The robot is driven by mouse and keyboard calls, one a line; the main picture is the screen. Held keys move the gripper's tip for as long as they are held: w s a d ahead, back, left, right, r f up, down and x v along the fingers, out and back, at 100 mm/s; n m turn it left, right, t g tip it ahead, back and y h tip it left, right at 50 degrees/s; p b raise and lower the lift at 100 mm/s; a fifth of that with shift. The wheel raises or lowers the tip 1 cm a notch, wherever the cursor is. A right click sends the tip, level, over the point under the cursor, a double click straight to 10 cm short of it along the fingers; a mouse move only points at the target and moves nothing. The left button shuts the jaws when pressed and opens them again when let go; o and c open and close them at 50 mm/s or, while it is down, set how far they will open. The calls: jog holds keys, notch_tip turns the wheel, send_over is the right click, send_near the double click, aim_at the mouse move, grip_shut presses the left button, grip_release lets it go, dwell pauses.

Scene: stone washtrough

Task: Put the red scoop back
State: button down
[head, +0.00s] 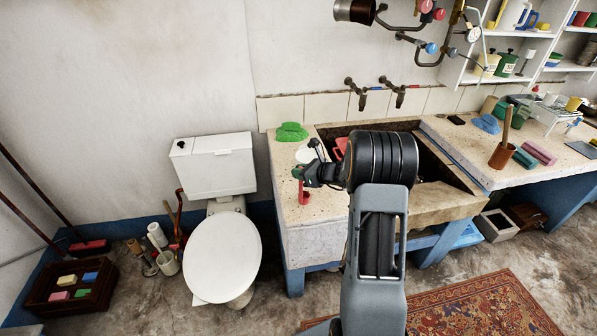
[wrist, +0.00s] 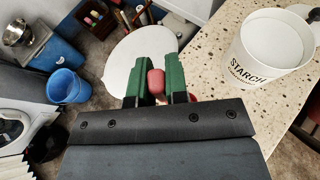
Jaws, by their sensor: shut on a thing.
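The red scoop (head: 304,193) hangs below my gripper (head: 298,173), over the left end of the speckled stone counter near its front-left edge. In the wrist view, the green fingers of my gripper (wrist: 157,80) are shut on the rounded red end of the scoop (wrist: 156,82). The rest of the scoop is mostly hidden behind the gripper there. A white pot marked STARCH (wrist: 270,52) stands upright on the counter, to the right of the gripper and apart from it. In the head view the pot (head: 306,155) is partly hidden by my arm.
A green cloth (head: 291,132) lies at the counter's back left. The stone trough (head: 435,208) is right of my gripper, with a red thing (head: 341,144) partly hidden in it. The toilet (head: 222,255) stands left of the counter. A blue bucket (wrist: 68,86) is on the floor.

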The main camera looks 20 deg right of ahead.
jog(key=shift+f, duration=0.15)
jog(key=shift+f+b, duration=0.15)
jog(key=shift+b, duration=0.15)
jog(key=c, duration=1.1)
grip_release()
